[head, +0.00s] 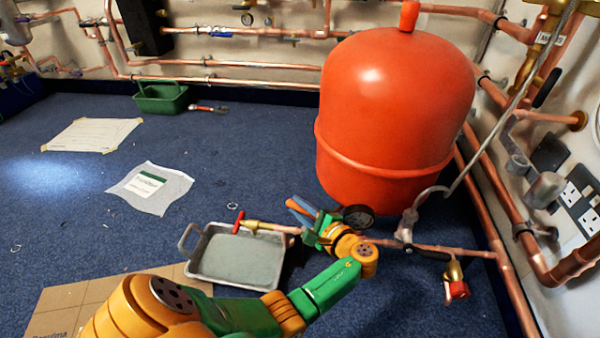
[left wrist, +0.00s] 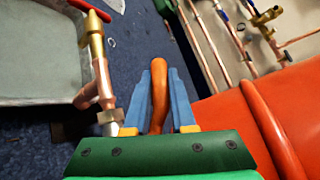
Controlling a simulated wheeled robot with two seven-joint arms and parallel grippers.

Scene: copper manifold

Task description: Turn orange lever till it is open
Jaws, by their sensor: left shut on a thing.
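The orange lever (left wrist: 158,103) stands between the two blue fingers of my left gripper in the left wrist view. In the head view, my left gripper (head: 298,209) is at the copper pipework, just left of the black round gauge (head: 358,217). It is shut on the lever, whose orange end (head: 294,205) shows between the fingers. The lever's pivot and valve body are mostly hidden by the gripper. A brass valve with a red handle (head: 238,222) is at the pipe's left end; it also shows in the left wrist view (left wrist: 92,10). My right gripper is not in view.
A big red tank (head: 395,110) stands close behind the gripper. A grey metal tray (head: 205,277) lies under the pipe's left end. A black-handled valve (head: 430,253) and a red-knobbed valve (head: 458,290) are to the right.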

